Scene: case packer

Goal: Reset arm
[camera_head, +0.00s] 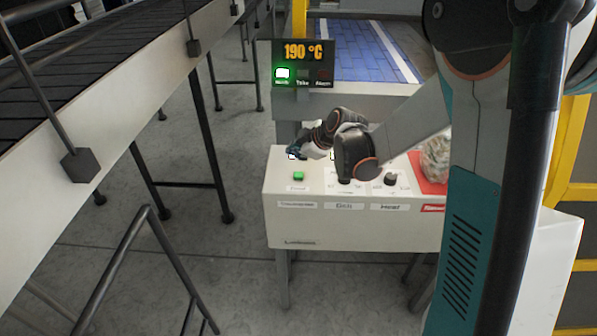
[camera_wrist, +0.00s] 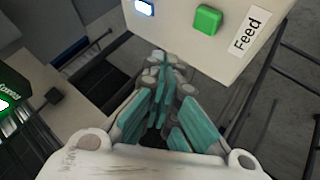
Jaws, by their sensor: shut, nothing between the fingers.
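My gripper (camera_head: 301,151) is over the back left corner of the white control box (camera_head: 350,226) in the head view. In the wrist view my gripper (camera_wrist: 162,65) has its teal-padded fingers together with nothing between them. Its tips show close to the box's edge; whether they touch it I cannot tell. A green button (camera_head: 299,176) labelled Feed is on the box top, and it also shows in the wrist view (camera_wrist: 207,19). A lit white button (camera_wrist: 144,7) is beside it. My arm reaches across the box from the right.
Two black knobs (camera_head: 391,179) and a red area with a wrapped item (camera_head: 435,160) are on the box. A display (camera_head: 303,62) reads 190 °C with a green lamp lit. A conveyor (camera_head: 110,75) runs along the left, with a rail (camera_head: 128,245) in front. Yellow frame (camera_head: 572,150) at right.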

